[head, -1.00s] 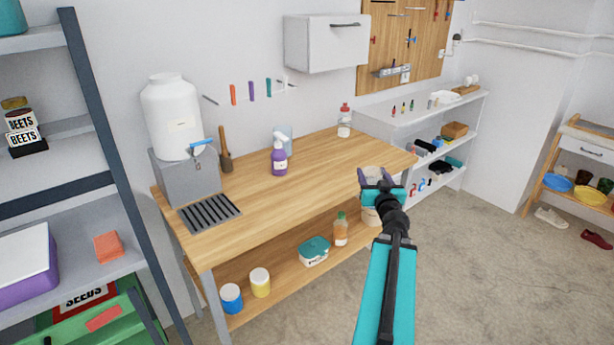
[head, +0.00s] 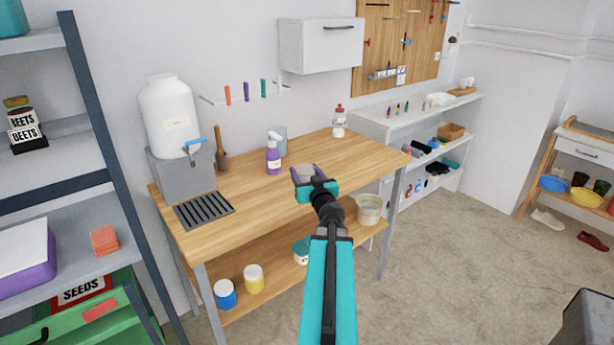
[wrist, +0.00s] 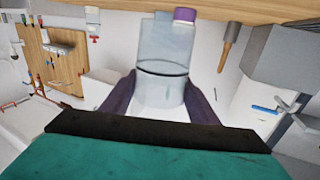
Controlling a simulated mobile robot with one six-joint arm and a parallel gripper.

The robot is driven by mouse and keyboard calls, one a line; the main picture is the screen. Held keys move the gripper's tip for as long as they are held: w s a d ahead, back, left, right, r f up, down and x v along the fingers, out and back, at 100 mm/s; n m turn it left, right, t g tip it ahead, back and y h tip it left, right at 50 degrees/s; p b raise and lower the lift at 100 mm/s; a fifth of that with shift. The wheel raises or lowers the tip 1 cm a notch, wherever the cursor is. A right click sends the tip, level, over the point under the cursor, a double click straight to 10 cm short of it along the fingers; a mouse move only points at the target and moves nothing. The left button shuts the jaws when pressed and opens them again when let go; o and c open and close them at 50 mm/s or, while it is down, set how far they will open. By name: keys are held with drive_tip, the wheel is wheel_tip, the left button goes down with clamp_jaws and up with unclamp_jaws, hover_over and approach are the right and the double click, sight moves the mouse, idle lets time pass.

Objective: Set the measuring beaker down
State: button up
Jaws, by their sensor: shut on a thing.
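My gripper (head: 305,178) has purple fingers and is shut on the measuring beaker (head: 307,171), a pale see-through cup. In the head view the beaker appears over the right part of the wooden workbench (head: 350,155), partly hidden by the fingers. Its height above the top cannot be told there. In the wrist view the clear beaker (wrist: 160,85) sits between the two fingers (wrist: 162,98), with a dark ring around it. The wrist picture is upside down, with the bench top along its upper edge.
A red-capped bottle (head: 339,122) is at the back right. A white jug (head: 170,115) on a grey stand (head: 182,175) and a black grate (head: 203,210) are left. The bench middle is clear.

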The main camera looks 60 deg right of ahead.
drive_tip(key=shift+s+d, duration=0.1)
drive_tip(key=shift+d, duration=0.1)
idle(0.6)
drive_tip(key=w+d+f, duration=0.1)
drive_tip(key=w+d, duration=0.7)
drive_tip(key=d, duration=0.4)
drive_tip(key=shift+w+d+f, duration=0.2)
drive_tip(key=shift+w, duration=0.15)
idle(0.5)
drive_tip(key=shift+w+d+f+b, duration=0.2)
drive_tip(key=shift+f+b, duration=0.15)
drive_tip(key=shift+f, duration=0.55)
drive_tip(key=shift+w+d+f+b, duration=0.15)
drive_tip(key=shift+f+b, duration=0.15)
drive_tip(key=shift+f, duration=0.6)
drive_tip(key=shift+s+f, duration=0.1)
drive_tip(key=shift+f, duration=0.05)
drive_tip(key=o, duration=1)
